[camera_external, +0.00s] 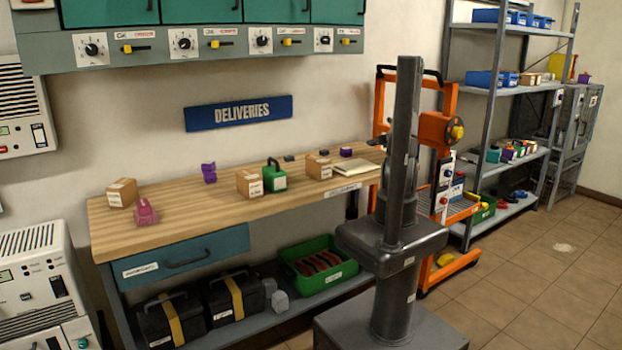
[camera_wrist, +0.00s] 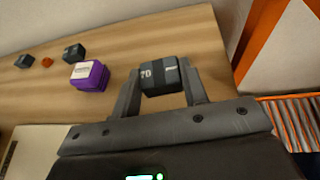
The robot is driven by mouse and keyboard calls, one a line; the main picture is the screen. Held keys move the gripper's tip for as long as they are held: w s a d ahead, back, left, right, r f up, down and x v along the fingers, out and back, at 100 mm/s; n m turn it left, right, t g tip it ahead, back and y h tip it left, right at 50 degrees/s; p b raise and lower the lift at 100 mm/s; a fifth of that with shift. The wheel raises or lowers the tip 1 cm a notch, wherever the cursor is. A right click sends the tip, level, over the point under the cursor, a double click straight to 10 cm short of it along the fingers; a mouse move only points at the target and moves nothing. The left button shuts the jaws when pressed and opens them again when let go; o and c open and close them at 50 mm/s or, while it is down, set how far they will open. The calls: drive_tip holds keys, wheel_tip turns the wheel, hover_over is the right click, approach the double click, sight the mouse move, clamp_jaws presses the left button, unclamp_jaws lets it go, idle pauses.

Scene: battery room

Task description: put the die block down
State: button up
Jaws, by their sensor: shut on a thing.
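The die block, a dark block marked "70" (camera_wrist: 160,76), sits between the two fingers of my gripper (camera_wrist: 159,84) in the wrist view. My gripper is shut on it. The wooden bench top (camera_wrist: 120,38) lies behind the block; I cannot tell whether the block touches it.
A purple block with a pale label (camera_wrist: 90,76), a dark block (camera_wrist: 74,53), another dark block (camera_wrist: 24,61) and a small orange-brown thing (camera_wrist: 47,62) stand left of my gripper. A notebook (camera_external: 355,168) lies on the bench. An orange cart (camera_external: 447,105) stands beyond its right end.

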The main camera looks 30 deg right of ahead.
drive_tip(key=s+d+r, duration=0.5)
drive_tip(key=s+r, duration=0.1)
drive_tip(key=s, duration=0.3)
drive_tip(key=s+a+r+n+g+y, duration=0.15)
drive_tip(key=s+a+n+y, duration=0.25)
drive_tip(key=a, duration=0.6)
drive_tip(key=s+a+n+g+y, duration=0.2)
drive_tip(key=s+a+n+y, duration=0.2)
drive_tip(key=a, duration=0.6)
hover_over(351, 165)
drive_tip(key=shift+g, duration=0.25)
drive_tip(key=f, duration=0.6)
drive_tip(key=shift+s+d+f, duration=0.1)
drive_tip(key=shift+s+f, duration=0.05)
drive_tip(key=shift+s, duration=0.15)
drive_tip(key=shift+w+a+f, duration=0.2)
drive_tip(key=shift+w+f, duration=0.1)
drive_tip(key=shift+f, duration=1.9)
drive_tip(key=shift+f, duration=0.2)
drive_tip(key=o, duration=1.2)
